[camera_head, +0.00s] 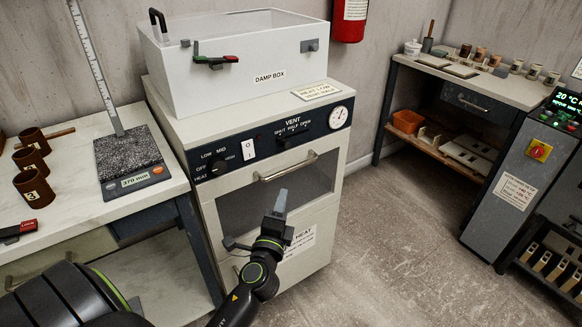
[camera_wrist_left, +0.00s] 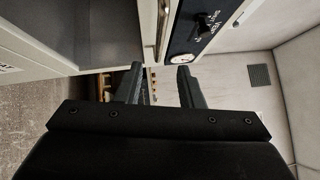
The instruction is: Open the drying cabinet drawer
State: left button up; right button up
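The white drying cabinet (camera_head: 330,185) stands in the middle of the head view, with a dark control panel along its top. Its front has a dark window (camera_head: 310,180) and a pale bar handle (camera_head: 287,166) above the window. The front looks shut. My left gripper (camera_head: 280,197) is in front of the window, below the handle in the picture, apart from it. In the left wrist view its fingers (camera_wrist_left: 158,78) are spread with nothing between them, and the handle (camera_wrist_left: 163,25) shows beyond the fingertips. My right gripper is not in view.
A damp box (camera_head: 250,75) sits on the cabinet. The left table holds a grey scale (camera_head: 130,165) and brown cups (camera_head: 33,185). A far-right bench (camera_head: 470,85) and a grey control unit (camera_head: 515,180) stand apart. The floor (camera_head: 390,220) right of the cabinet is clear.

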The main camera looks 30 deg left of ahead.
aim_at(291, 169)
pick_arm(q)
jog(key=x, duration=1.2)
jog(key=shift+w, duration=0.2)
jog(key=shift+c, duration=0.4)
grip_shut()
jog(key=shift+f, duration=0.1)
